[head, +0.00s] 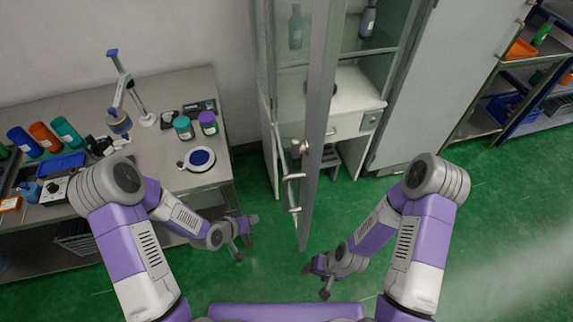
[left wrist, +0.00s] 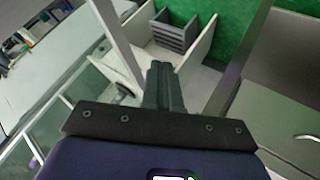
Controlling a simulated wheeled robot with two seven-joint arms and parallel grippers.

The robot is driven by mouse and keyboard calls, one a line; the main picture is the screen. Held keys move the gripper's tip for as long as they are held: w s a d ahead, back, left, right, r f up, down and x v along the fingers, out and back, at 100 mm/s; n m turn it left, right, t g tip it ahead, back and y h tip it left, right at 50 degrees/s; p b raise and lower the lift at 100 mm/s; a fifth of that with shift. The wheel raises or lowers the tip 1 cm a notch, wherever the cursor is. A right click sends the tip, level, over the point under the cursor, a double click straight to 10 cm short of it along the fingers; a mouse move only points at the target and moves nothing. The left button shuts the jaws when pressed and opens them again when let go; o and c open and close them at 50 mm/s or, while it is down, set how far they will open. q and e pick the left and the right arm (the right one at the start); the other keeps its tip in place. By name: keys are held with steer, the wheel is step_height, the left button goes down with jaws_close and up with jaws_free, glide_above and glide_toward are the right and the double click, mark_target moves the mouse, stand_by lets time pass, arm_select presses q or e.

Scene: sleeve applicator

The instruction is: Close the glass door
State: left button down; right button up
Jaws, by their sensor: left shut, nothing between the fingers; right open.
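The glass door (head: 322,110) of the tall cabinet stands open, swung out toward me and seen nearly edge-on in the head view.
The cabinet (head: 345,125) is open, with bottles on its shelf. A steel workbench (head: 150,200) with jars, a scale and a stand is at the left. A shelving rack (head: 490,90) with bins is at the far right. Green floor (head: 460,240) is clear at the right.

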arm_select(q)
steer(key=w+a+r+m+t+h+b, duration=0.1)
steer(key=w+r+m+t+h, duration=0.2)
steer(key=r, duration=0.6)
steer(key=w+r+m+t+h+b, duration=0.1)
steer(key=w+r+m+h, duration=0.35)
steer(key=r, duration=0.35)
step_height(320, 180, up, 6)
steer(key=s+m+g+h, duration=0.2)
steer(key=s+m+h, duration=0.1)
steer(key=m, duration=0.1)
steer(key=m+g+h+b, duration=0.2)
steer(key=m+g+b, duration=0.2)
steer(key=m+g, duration=0.15)
glide_toward(299, 169)
steer(key=shift+y, duration=0.25)
steer(key=d, duration=0.4)
steer(key=w+d, duration=0.1)
steer(key=d, duration=0.1)
steer(key=shift+w+d+r, duration=0.1)
steer(key=shift+d+r, duration=0.25)
steer(key=shift+d, duration=0.05)
